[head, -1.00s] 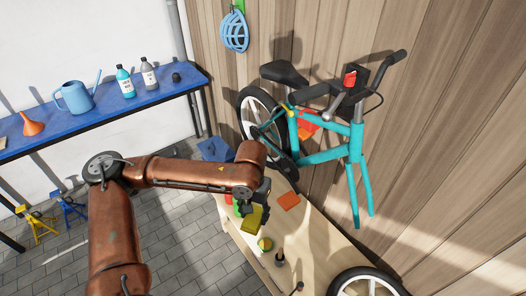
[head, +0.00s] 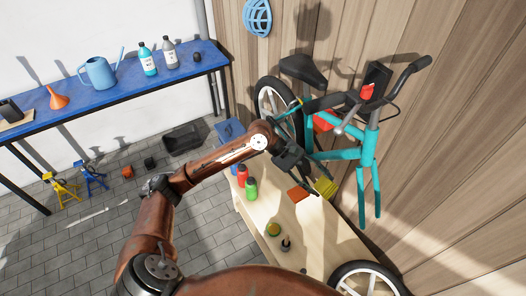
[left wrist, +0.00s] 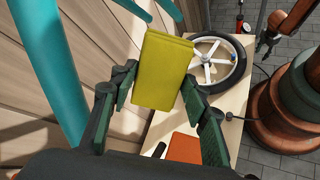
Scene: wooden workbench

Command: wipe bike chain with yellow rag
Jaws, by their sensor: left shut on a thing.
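My left gripper (head: 312,178) is shut on the yellow rag (head: 325,187), a folded block held above the bench beside the bike frame. In the left wrist view the rag (left wrist: 162,72) sits between the two fingers of my left gripper (left wrist: 158,95). The teal bike (head: 340,155) stands against the wood wall, its rear wheel (head: 268,100) at the back. The chain cannot be made out; my left forearm and gripper cover part of the drive area. A copper arm end, likely mine, shows small at the top right of the wrist view, its jaws unclear.
The wooden bench (head: 262,215) carries red (head: 242,174) and green (head: 251,189) bottles, an orange block (head: 298,194), a round tin (head: 273,230) and a loose wheel (head: 368,270). The blue table (head: 105,99) stands at left.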

